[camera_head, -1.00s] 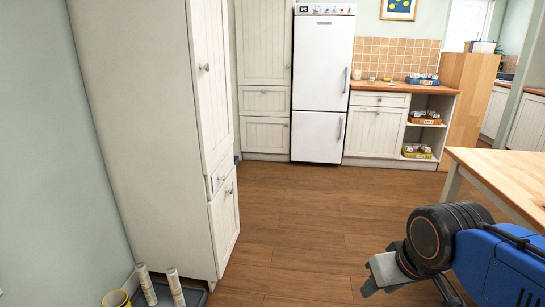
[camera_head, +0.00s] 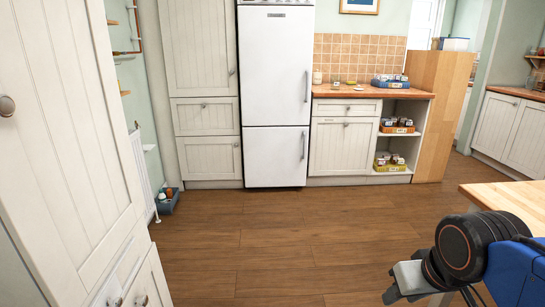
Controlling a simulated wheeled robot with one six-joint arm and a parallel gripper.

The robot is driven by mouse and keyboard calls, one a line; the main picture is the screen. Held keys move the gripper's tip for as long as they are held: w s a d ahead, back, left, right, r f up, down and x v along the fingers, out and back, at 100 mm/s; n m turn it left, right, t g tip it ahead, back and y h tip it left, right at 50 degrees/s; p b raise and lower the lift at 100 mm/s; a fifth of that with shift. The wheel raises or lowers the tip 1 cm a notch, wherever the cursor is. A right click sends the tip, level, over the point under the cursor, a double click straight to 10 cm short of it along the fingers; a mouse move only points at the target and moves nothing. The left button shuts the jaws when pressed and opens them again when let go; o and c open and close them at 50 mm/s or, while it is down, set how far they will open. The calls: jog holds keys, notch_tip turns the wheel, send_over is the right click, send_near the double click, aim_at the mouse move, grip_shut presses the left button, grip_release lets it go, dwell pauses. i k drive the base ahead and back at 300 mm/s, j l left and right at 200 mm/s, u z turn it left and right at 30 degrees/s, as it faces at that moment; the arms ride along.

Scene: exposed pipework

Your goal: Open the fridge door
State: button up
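The white fridge (camera_head: 275,95) stands against the back wall, with a tall upper door and a shorter lower door. Both doors are shut. The upper door has a vertical handle (camera_head: 307,87) near its right edge, and the lower door has a similar handle (camera_head: 303,146). My blue and black arm is at the lower right. Part of its grey end shows there, but the fingertips cannot be made out. It is well short of the fridge and touches nothing that I can see.
A tall white cupboard (camera_head: 65,140) stands close on the left. A wooden table (camera_head: 515,200) is at the right, behind my arm. A counter (camera_head: 370,92) with shelves adjoins the fridge's right side. The wooden floor (camera_head: 270,240) ahead is clear.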

aim_at(276, 43)
jog(key=i+l+u, duration=0.1)
jog(key=i, duration=1.55)
